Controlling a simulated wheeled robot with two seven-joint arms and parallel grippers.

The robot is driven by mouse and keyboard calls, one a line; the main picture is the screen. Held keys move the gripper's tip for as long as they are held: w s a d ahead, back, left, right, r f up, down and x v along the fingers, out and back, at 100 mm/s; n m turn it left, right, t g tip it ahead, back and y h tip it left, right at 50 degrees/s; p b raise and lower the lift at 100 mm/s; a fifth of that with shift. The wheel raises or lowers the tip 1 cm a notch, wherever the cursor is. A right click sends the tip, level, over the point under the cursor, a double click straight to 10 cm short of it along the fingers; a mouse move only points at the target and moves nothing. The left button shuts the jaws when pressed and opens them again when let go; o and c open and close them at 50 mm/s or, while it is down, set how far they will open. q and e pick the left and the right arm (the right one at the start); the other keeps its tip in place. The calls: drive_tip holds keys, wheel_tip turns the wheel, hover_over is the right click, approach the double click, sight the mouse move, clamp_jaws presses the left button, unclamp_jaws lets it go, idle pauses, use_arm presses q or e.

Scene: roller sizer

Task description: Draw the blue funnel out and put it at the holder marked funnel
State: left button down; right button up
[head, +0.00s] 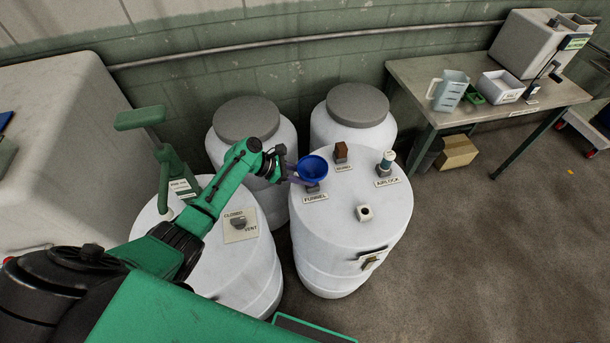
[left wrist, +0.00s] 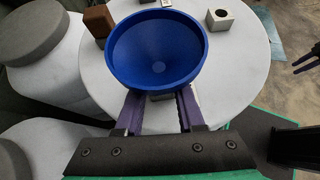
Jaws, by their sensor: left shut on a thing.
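The blue funnel (head: 313,168) is over the far left part of the white drum's top (head: 335,245), above the FUNNEL label (head: 315,197). A small grey-white block, the holder (head: 312,188), shows beneath it. My left gripper (head: 289,172) is shut on the funnel from the left. In the left wrist view the funnel's wide bowl (left wrist: 157,48) opens upward ahead of the purple fingers (left wrist: 157,105). The bowl hides its stem, so I cannot tell whether it sits in the holder. My right gripper (left wrist: 306,60) shows only at the right edge there, its dark fingers apart.
On the drum are an open white socket (head: 365,212), a brown block (head: 341,152) and the airlock (head: 387,162). A second drum with a vent knob (head: 239,222) stands left. Two grey-lidded drums (head: 246,118) stand behind. A bench (head: 430,75) is at the right.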

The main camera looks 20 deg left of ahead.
use_arm(q)
drive_tip(key=shift+f, duration=0.15)
drive_tip(key=shift+c, duration=2.2)
unclamp_jaws()
drive_tip(key=b+v, duration=0.1)
drive_tip(key=v, duration=1.3)
drive_tip(key=shift+s+a, duration=0.1)
drive_tip(key=shift+s, duration=0.1)
